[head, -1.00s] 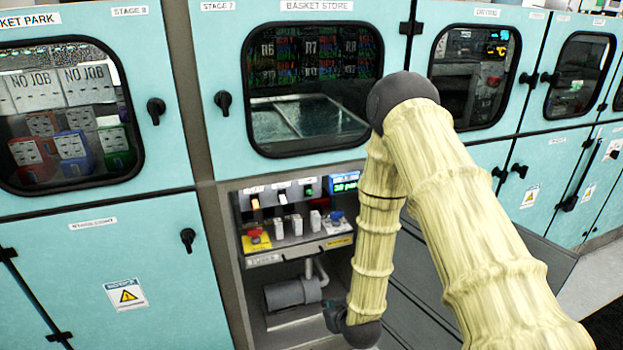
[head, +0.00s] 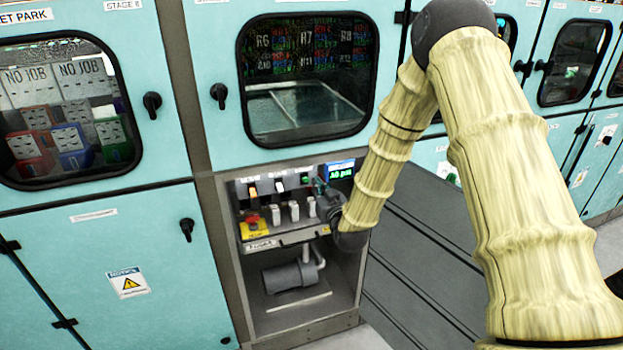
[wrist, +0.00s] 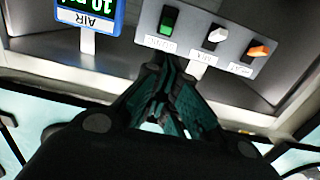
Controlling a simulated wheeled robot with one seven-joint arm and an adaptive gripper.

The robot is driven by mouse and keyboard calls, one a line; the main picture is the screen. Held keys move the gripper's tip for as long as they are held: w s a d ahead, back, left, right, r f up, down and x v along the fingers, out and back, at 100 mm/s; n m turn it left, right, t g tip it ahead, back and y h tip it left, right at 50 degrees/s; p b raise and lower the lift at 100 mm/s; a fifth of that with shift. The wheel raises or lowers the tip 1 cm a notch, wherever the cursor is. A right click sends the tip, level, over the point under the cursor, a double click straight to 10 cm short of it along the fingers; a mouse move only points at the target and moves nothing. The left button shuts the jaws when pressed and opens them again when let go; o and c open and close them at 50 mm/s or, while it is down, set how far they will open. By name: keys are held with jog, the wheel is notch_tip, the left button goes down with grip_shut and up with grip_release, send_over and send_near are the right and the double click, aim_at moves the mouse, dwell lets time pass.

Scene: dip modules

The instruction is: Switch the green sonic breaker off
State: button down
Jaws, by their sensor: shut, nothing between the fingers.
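The green breaker (head: 306,179) is at the right end of a row of three rocker switches on the panel in the open bay. It also shows in the wrist view (wrist: 170,19), where the picture is turned over; its label is too blurred to read surely. My gripper (head: 322,192) is in front of the panel, just right of and below the green breaker. In the wrist view my gripper (wrist: 160,78) is shut and empty, its tips just below the green breaker's label. Whether the tips touch the panel I cannot tell.
A white switch (wrist: 216,34) and an orange switch (wrist: 259,49) stand beside the green one. The blue AIR display (wrist: 92,14) is on the other side. Below are several white breakers (head: 293,211) and a red knob on a yellow plate (head: 254,228).

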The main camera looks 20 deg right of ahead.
aim_at(304, 179)
jog(key=w+p, duration=0.1)
jog(key=w, duration=0.2)
jog(key=w+p, duration=0.1)
jog(key=w, duration=0.2)
jog(key=w+p, duration=0.1)
jog(key=w, duration=0.2)
jog(key=shift+w+a+f, duration=0.15)
jog(key=shift+w+f, duration=0.1)
jog(key=shift+w, duration=0.1)
jog(key=shift+s+a+f+b, duration=0.1)
jog(key=shift+a+f+b, duration=0.15)
jog(key=shift+b, duration=0.45)
